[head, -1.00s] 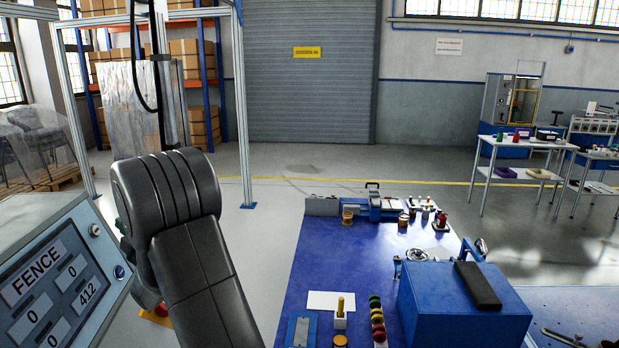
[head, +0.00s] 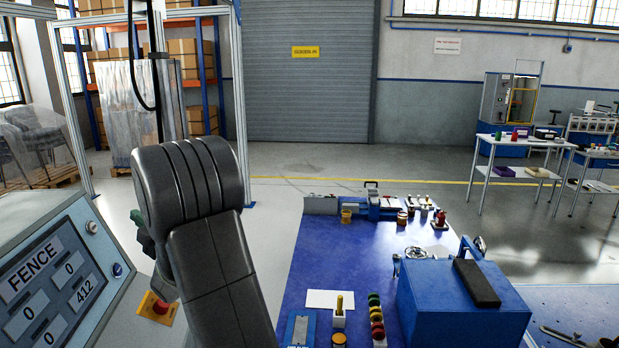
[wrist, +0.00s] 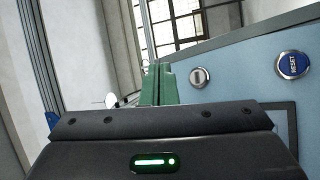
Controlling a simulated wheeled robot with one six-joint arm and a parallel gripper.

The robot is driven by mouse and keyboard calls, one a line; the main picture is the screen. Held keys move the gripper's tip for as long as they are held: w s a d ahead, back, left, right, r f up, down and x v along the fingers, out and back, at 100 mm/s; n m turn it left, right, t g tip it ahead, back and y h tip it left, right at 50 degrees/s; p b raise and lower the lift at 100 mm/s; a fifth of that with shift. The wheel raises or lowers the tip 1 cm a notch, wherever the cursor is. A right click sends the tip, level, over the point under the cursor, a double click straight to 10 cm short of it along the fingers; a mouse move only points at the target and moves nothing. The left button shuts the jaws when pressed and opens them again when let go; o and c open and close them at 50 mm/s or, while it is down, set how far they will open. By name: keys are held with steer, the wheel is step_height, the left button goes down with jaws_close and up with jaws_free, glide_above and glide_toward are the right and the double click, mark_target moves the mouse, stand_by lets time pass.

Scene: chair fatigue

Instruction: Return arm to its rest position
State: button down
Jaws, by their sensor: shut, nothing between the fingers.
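My arm (head: 215,270) rises at the lower left of the head view, bent at a thick dark joint. My gripper (wrist: 157,75) shows green fingers in the wrist view, shut with nothing between them. In the head view only a bit of green shows beside the arm; the rest is hidden. The control panel (head: 103,262), marked FENCE with readings of 0 and 412, stands left of the arm. Its blue RESET button (wrist: 292,65) and a pale round knob (wrist: 200,77) lie right of the fingers in the wrist view. The fingers appear apart from both.
A red stop button (head: 160,305) on a yellow base sits between panel and arm. A blue table (head: 360,262) with a blue box (head: 465,315) and small parts lies to the right. An aluminium frame (head: 242,120) stands behind the arm.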

steer(key=a, duration=0.1)
steer(key=a+f+b, duration=0.1)
steer(key=a, duration=0.1)
steer(key=a+b, duration=0.1)
steer(key=a, duration=0.1)
steer(key=shift+s+f, duration=0.25)
steer(key=shift+f, duration=0.1)
steer(key=b, duration=0.3)
steer(key=shift+a, duration=0.1)
steer(key=r+p, duration=0.1)
steer(key=p, duration=0.3)
steer(key=shift+p, duration=0.4)
steer(key=shift+d+p, duration=0.3)
steer(key=shift+p, duration=0.95)
